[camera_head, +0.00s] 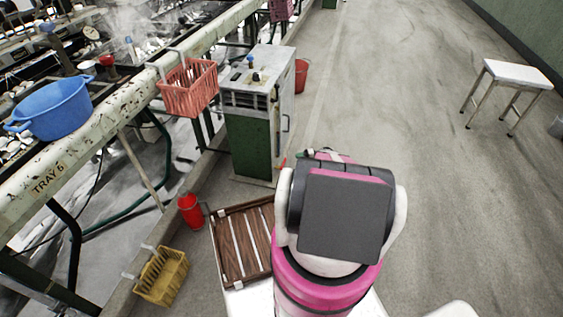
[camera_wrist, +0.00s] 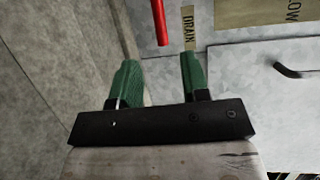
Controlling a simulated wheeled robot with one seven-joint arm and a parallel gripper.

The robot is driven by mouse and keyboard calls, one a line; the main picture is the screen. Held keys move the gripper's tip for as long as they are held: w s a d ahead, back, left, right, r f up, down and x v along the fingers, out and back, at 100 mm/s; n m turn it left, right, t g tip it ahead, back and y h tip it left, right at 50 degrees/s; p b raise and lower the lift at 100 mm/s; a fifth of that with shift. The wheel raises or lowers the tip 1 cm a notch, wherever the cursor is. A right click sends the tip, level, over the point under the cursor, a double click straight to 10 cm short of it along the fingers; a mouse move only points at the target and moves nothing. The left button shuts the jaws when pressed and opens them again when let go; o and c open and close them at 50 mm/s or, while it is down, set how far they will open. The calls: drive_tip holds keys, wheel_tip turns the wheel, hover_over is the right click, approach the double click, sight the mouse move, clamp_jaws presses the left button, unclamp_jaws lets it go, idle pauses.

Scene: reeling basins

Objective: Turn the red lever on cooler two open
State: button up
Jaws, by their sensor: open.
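The cooler (camera_head: 285,95) is a grey and green cabinet left of my arm in the head view; no number is readable on it. Its red lever (camera_wrist: 160,22) shows at the top of the wrist view, beside a tan "DRAIN" label (camera_wrist: 188,28). The lever also appears as a small red bit (camera_head: 282,163) low on the cabinet in the head view. My gripper (camera_wrist: 158,72) is open, with two green fingers apart and nothing between them. The lever appears beyond the gap between the fingertips, not gripped. My arm hides most of the gripper in the head view.
A dark handle (camera_wrist: 292,71) is on the cabinet face. A red bucket (camera_head: 301,76) stands behind the cooler. Floor right is clear up to a white stool (camera_head: 518,74).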

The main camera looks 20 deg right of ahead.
drive_tip(key=x, duration=1)
clamp_jaws()
